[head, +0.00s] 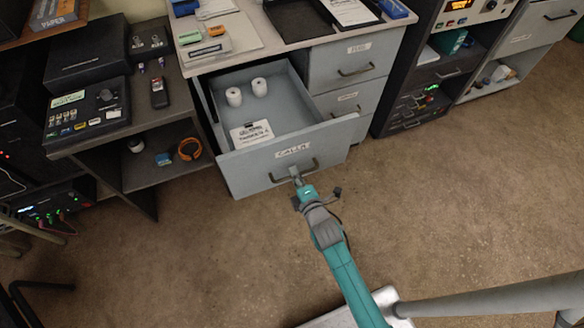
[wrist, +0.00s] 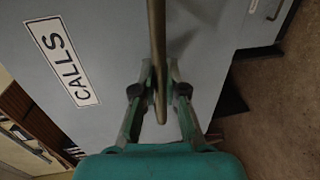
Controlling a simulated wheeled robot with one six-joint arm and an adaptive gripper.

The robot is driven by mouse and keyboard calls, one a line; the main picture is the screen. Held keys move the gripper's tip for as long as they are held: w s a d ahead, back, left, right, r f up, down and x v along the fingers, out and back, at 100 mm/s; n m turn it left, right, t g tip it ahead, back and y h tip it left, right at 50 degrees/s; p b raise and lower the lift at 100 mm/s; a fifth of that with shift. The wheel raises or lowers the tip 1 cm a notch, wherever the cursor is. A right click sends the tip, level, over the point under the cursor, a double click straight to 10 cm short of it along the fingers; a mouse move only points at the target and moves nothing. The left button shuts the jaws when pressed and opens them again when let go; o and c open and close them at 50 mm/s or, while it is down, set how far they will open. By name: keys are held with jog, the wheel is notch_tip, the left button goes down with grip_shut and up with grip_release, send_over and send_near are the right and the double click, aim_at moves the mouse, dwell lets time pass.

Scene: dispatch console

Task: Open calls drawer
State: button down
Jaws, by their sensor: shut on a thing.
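The calls drawer (head: 270,169) is a grey drawer pulled well out from the desk, with a "CALLS" label on its front. The label also shows large in the wrist view (wrist: 62,62). Inside lie two white rolls and a white paper card (head: 252,133). Its dark bar handle (head: 312,166) is on the front, below the label. My gripper (head: 297,178) is at this handle. In the wrist view my gripper (wrist: 159,85) has its fingers on either side of the handle bar (wrist: 157,40), shut on it.
Closed drawers (head: 350,62) are to the right of the open one. A side shelf (head: 160,165) with an orange coil stands at left. The desk top (head: 275,35) holds papers and trays. The brown floor (head: 450,190) is clear in front and to the right.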

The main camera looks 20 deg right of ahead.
jog(key=shift+s, duration=0.1)
jog(key=c, duration=1.2)
grip_release()
jog(key=v, duration=1.2)
jog(key=s+r+m, duration=0.7)
jog(key=s+m, duration=0.2)
jog(key=s, duration=0.4)
jog(key=s+r+m, duration=0.8)
jog(key=s+m, duration=0.1)
jog(key=s, duration=0.5)
jog(key=shift+d+g, duration=0.25)
jog(key=shift+g, duration=0.15)
